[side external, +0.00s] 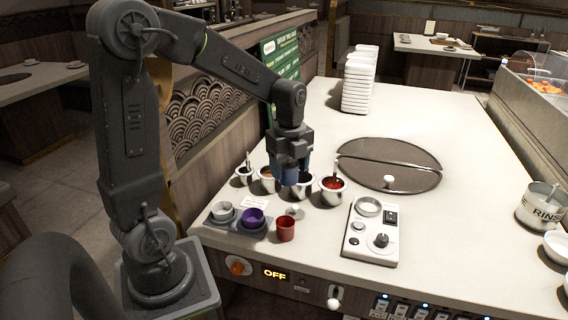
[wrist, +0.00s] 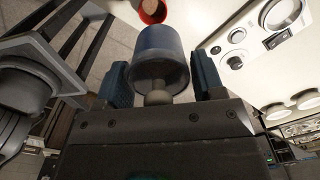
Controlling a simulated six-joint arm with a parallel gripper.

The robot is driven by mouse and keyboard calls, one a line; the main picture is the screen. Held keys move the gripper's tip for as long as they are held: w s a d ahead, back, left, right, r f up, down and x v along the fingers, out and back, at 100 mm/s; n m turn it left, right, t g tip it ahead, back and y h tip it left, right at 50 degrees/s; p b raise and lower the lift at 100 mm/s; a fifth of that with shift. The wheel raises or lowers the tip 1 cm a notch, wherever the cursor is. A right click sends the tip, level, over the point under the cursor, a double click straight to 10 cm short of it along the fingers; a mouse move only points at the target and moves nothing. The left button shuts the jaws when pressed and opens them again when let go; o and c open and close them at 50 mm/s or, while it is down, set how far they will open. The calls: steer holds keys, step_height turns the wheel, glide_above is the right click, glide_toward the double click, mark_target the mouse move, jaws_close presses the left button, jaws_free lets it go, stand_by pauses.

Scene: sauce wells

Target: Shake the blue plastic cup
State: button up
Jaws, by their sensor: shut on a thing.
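The blue plastic cup (side external: 291,174) is held between the fingers of my gripper (side external: 290,166), above the row of sauce pots. In the wrist view the cup (wrist: 158,48) sits between the two blue-grey fingers, and my gripper (wrist: 162,80) is shut on it. The cup's contents cannot be made out. A small rounded grey-tan piece shows just below the cup in the wrist view; I cannot tell what it is.
Steel sauce pots (side external: 333,190) with ladles stand close below. A grey tray (side external: 238,228) holds a white cup (side external: 222,211) and a purple cup (side external: 253,217). A red cup (side external: 286,229) stands beside it. A control panel (side external: 371,236) lies right; round lids (side external: 388,160) lie behind.

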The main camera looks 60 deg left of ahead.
steer(key=shift+s+a, duration=0.25)
steer(key=shift+a, duration=0.45)
steer(key=shift+s+a, duration=0.2)
steer(key=shift+a, duration=0.5)
steer(key=shift+s+a, duration=0.25)
steer(key=shift+a, duration=0.45)
steer(key=shift+w+d, duration=0.25)
steer(key=shift+d, duration=0.45)
steer(key=shift+w+d, duration=0.25)
steer(key=shift+d, duration=0.5)
steer(key=shift+w+d, duration=0.25)
steer(key=shift+d, duration=0.45)
steer(key=shift+s+a, duration=0.25)
steer(key=shift+a, duration=0.45)
steer(key=shift+s+a, duration=0.25)
steer(key=shift+a, duration=0.5)
steer(key=shift+s+a, duration=0.25)
steer(key=shift+a, duration=0.45)
steer(key=shift+w+d, duration=0.25)
steer(key=shift+d, duration=0.45)
steer(key=shift+w+d, duration=0.25)
steer(key=shift+d, duration=0.5)
steer(key=shift+w+d, duration=0.25)
steer(key=shift+d, duration=0.45)
